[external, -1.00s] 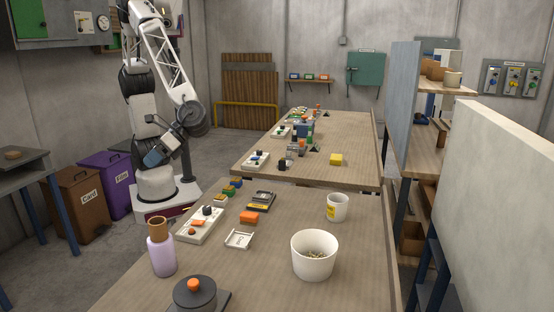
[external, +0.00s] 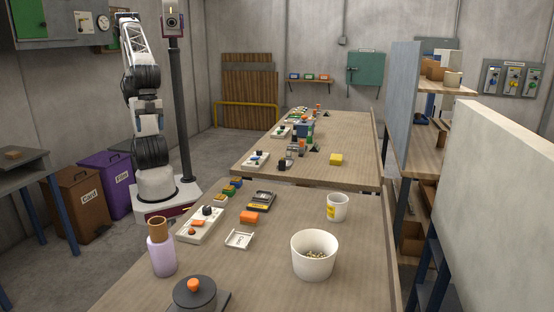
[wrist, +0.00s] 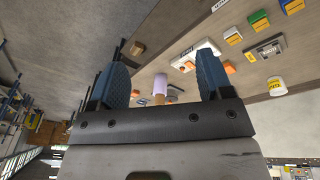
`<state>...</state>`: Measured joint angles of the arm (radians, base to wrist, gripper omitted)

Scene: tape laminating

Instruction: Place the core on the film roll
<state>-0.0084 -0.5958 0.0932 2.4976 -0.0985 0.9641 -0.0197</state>
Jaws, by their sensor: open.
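A lavender film roll (external: 161,257) stands upright near the left edge of the front bench. A brown cardboard tube (external: 157,228), which looks like the core, sticks up from its top. I cannot tell whether it is seated around or inside the roll. In the wrist view the lavender roll (wrist: 160,86) shows small and distant between the fingers. My gripper (wrist: 163,70) is open, with two blue fingers apart and nothing between them. In the external view it is hard to pick out against my folded arm, well away from the roll.
A small brown object (external: 15,154) lies on the grey side table. Bare bench lies right of the roll.

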